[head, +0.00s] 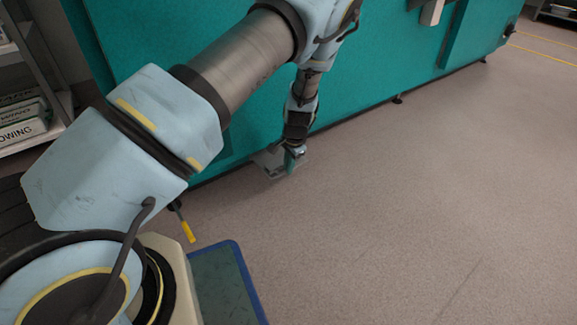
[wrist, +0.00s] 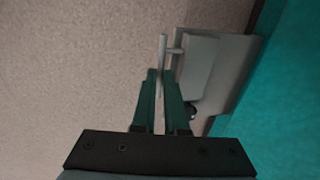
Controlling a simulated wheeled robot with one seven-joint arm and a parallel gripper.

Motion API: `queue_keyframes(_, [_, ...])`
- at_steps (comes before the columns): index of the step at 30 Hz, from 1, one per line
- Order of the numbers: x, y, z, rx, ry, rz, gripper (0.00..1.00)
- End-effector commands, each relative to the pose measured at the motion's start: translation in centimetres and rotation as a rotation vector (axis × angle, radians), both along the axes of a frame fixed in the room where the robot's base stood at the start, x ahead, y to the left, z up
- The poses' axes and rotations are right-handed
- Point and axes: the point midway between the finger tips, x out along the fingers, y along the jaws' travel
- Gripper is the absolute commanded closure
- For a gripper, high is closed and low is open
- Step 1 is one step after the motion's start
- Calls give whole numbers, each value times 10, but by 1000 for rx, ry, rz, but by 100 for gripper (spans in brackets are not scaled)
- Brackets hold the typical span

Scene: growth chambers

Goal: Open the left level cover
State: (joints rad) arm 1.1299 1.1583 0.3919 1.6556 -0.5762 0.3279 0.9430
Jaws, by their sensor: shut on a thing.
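A grey box-like cover (wrist: 205,65) juts from the lower side of a teal cabinet wall (wrist: 285,80). A thin pale bar handle (wrist: 163,52) stands off it on a short peg. My gripper (wrist: 160,78) has its two green fingers on either side of the bar and is shut on it. A dark round knob (wrist: 191,108) shows beside the right finger. In the head view, my gripper (head: 291,160) is low at the cabinet's bottom edge, and the grey cover (head: 268,160) is partly hidden behind it. Its hinge and inside cannot be seen.
The long teal cabinet (head: 390,60) runs along the back on short feet (head: 398,99). A yellow-handled tool (head: 188,231) is near its left end. A shelf with boxes (head: 22,125) stands at the far left. The floor (head: 430,200) to the right is clear.

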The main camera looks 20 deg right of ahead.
Motion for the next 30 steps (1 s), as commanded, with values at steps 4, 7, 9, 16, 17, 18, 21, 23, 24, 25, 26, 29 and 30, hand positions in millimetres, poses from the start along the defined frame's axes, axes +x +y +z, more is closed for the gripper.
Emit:
queue_keyframes(4, [0,0,0,0,0,0,100])
queue_keyframes(7, [0,0,0,0,0,0,100])
queue_keyframes(9, [0,0,0,0,0,0,100])
queue_keyframes(16, [0,0,0,-1,0,0,100])
queue_keyframes(17, [0,0,0,-1,1,0,100])
queue_keyframes(18, [0,0,1,-2,6,1,100])
queue_keyframes(21, [2,0,4,-8,33,3,100])
queue_keyframes(23, [3,1,7,-13,64,5,100])
queue_keyframes(24, [4,1,9,-19,88,6,100])
queue_keyframes(25, [5,1,10,-23,106,6,100])
queue_keyframes(26, [5,1,12,-27,126,6,100])
queue_keyframes(29, [7,1,16,-39,190,5,100])
queue_keyframes(30, [8,1,17,-46,217,6,100])
